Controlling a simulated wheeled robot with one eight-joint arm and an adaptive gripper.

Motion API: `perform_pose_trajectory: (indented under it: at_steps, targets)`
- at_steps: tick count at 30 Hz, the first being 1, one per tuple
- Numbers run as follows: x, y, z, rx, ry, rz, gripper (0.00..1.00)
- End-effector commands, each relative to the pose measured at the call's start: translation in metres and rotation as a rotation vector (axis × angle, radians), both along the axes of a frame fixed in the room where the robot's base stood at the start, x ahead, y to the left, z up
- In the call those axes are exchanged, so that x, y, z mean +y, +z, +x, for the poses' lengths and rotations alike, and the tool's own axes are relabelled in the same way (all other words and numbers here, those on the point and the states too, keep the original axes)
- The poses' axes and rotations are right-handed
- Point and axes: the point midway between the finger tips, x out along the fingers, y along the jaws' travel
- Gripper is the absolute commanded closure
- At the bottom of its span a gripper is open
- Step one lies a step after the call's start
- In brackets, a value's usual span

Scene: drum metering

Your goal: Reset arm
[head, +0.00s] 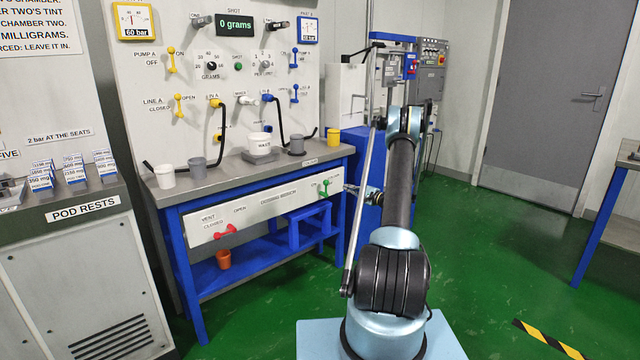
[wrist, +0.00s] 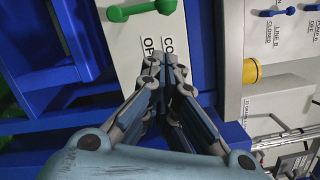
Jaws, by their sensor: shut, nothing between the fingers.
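My arm reaches over the front of the blue bench. My gripper (head: 348,187) is at the right end of the bench's white front panel (head: 270,205). In the wrist view my gripper (wrist: 165,62) has its fingertips together with nothing held, in front of the panel's "OPEN" and "CLOSED" lettering. A green valve handle (head: 325,188) sits just left of the fingertips. In the wrist view the green handle (wrist: 140,10) is at the top edge, apart from the fingers. The red vent handle (head: 225,230) is farther left on the panel.
The bench top (head: 235,170) carries white and grey cups and a yellow cup (head: 333,136). An orange cup (head: 223,259) is on the lower shelf. A blue cabinet (head: 385,205) stands close behind my arm. Green floor is open to the right, before the grey door (head: 545,95).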

Motion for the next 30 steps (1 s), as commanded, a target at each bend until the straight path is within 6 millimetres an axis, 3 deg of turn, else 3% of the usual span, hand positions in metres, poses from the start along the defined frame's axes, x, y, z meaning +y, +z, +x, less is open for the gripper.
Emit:
perform_pose_trajectory:
  at_steps: [14,23,30]
  targets:
    - [0.057,0.096,-0.042,0.032,0.096,-0.273,1.0]
    - [0.089,0.143,-0.092,0.05,0.165,-0.449,1.0]
    - [0.11,0.173,-0.142,0.062,0.223,-0.588,1.0]
